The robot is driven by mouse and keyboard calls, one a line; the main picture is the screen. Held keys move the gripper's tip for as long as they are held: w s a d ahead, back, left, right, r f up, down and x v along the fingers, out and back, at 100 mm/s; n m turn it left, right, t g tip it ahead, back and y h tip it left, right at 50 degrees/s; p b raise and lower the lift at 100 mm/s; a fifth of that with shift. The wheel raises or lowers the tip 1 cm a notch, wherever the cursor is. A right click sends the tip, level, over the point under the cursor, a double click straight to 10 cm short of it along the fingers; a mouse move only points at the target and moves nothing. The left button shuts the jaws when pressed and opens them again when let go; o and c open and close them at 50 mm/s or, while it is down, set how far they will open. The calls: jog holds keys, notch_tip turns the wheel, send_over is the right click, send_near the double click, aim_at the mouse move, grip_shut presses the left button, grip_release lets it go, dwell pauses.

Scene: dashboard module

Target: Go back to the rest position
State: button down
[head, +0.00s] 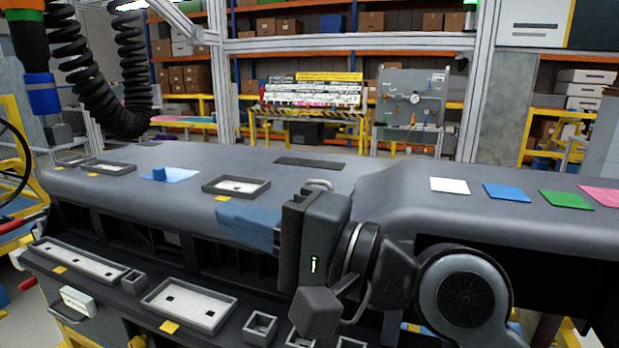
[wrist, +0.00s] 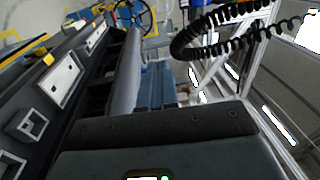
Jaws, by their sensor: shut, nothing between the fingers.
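My gripper (head: 222,217) is in front of the dashboard module (head: 330,175), its blue fingers pointing left in the head view. The fingers are together, with nothing held between them. The gripper also shows in the wrist view (wrist: 155,65), where the blue fingers stick out past the dark gripper body. In the head view my arm reaches in from the lower right and hides part of the dashboard's front. The exact gap between the fingers and the dashboard edge cannot be told.
On the dashboard lie a blue block (head: 159,173) on a light-blue square, a grey tray (head: 237,187), and white (head: 450,185), blue (head: 507,192), green (head: 566,199) and pink cards. Below, a front ledge carries trays (head: 188,304) and small boxes. Black coiled hoses (head: 130,75) hang at the upper left.

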jog(key=s+d+f+m+t+h, duration=0.25)
jog(key=d+f+h, duration=0.2)
jog(key=f, duration=0.25)
jog(key=s+d+f+m+t+h, duration=0.1)
jog(key=s+d+f+t+h, duration=0.25)
jog(key=d+f, duration=0.3)
jog(key=s+d+f+m+t+h, duration=0.2)
jog(key=s+d+f+t+h, duration=0.15)
jog(key=f, duration=0.45)
jog(key=s+d+f+n+g+h, duration=0.1)
jog(key=s+d+n+h, duration=0.2)
jog(key=s, duration=0.9)
jog(key=s+d+f+n+g+h, duration=0.1)
jog(key=s+d+n+h, duration=0.2)
jog(key=s+d+n, duration=0.4)
jog(key=s+d, duration=0.4)
jog(key=s, duration=0.2)
jog(key=shift+s+f, duration=0.2)
jog(key=shift+f, duration=0.05)
jog(key=shift+d, duration=0.1)
